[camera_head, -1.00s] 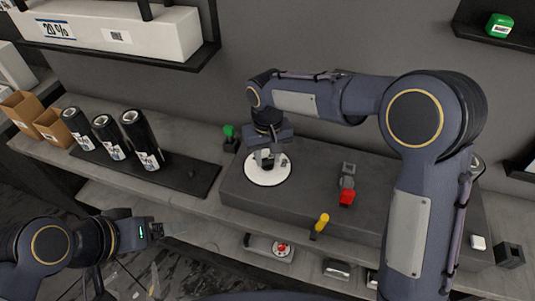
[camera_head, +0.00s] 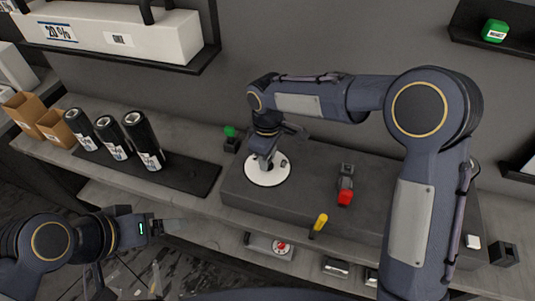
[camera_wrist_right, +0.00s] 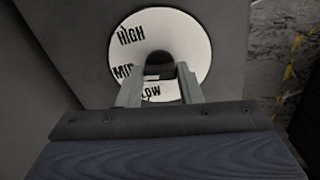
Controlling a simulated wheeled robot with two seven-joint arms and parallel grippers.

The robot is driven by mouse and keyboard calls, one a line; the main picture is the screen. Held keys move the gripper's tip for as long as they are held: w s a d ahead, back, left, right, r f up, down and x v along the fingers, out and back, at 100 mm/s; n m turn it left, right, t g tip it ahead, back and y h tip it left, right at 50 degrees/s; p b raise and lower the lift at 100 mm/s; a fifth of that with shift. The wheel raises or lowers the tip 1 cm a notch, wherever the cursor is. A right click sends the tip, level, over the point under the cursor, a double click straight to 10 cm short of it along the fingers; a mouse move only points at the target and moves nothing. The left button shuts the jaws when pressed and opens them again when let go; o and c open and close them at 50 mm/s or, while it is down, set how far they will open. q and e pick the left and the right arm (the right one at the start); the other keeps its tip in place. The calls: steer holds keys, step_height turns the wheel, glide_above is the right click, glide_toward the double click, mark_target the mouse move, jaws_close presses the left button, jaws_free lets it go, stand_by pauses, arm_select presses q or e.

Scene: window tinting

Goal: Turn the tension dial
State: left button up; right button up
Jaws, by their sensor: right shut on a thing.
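The tension dial (camera_head: 267,170) is a white disc on the dark grey block. In the right wrist view its white face (camera_wrist_right: 197,37) reads HIGH, MID and LOW around a dark centre knob (camera_wrist_right: 157,62). My right gripper (camera_head: 266,162) reaches down over the dial from above. Its two fingers (camera_wrist_right: 160,88) are shut on the knob, which they partly hide. My left gripper (camera_head: 170,227) is at the lower left, away from the dial, and its fingers are too faint to judge.
The dark block (camera_head: 300,195) also carries a red-tipped lever (camera_head: 345,195) and a yellow-tipped lever (camera_head: 319,224). A green knob (camera_head: 230,132) stands behind. A red button (camera_head: 281,247) is below the block's front edge.

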steer(key=shift+n, duration=0.6)
steer(key=o, duration=1)
steer(key=shift+r, duration=0.1)
step_height(320, 180, up, 7)
steer(key=shift+f, duration=0.1)
steer(key=shift+r, duration=0.45)
